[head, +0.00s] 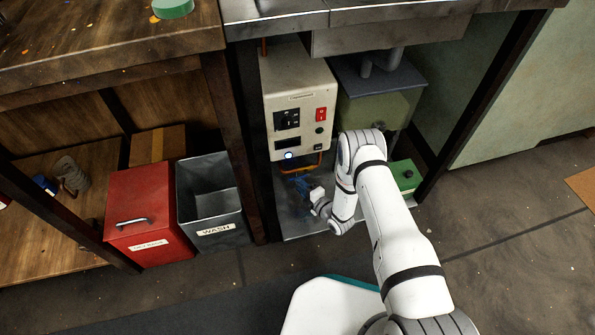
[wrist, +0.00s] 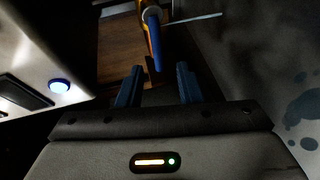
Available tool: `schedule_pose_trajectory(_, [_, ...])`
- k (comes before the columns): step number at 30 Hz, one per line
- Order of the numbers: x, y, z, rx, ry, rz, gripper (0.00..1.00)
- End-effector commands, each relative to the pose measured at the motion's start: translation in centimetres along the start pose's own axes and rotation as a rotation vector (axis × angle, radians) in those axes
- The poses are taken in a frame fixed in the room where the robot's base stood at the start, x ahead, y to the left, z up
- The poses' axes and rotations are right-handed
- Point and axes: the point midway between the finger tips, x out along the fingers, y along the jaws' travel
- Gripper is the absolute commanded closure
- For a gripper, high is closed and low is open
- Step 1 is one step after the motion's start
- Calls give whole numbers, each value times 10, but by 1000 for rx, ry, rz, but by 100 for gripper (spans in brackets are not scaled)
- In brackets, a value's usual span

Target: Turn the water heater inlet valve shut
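The water heater (head: 298,100) is a white box with a red switch, under the counter in the head view. Its side and lit blue button (wrist: 59,86) show at the left in the wrist view. A copper pipe (head: 318,168) runs below it. The inlet valve's blue lever (wrist: 154,36) sits on an orange-coloured fitting, top centre in the wrist view. My gripper (wrist: 159,69) is open and empty, its two dark blue fingers apart. The lever lies just beyond the fingertips, roughly in line with the gap; no contact is visible. In the head view the valve is hard to make out near my gripper.
A grey WASH bin (head: 209,204) and a red lidded box (head: 147,213) stand left of the heater bay. A green box (head: 404,175) is on the right, behind my arm. Dark posts border the bay. The floor in front is clear.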

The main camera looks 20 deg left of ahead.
Motion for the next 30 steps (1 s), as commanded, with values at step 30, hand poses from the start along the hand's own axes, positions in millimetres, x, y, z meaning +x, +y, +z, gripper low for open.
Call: schedule_pose_trajectory(30, [62,1,15,6,-26,2,86])
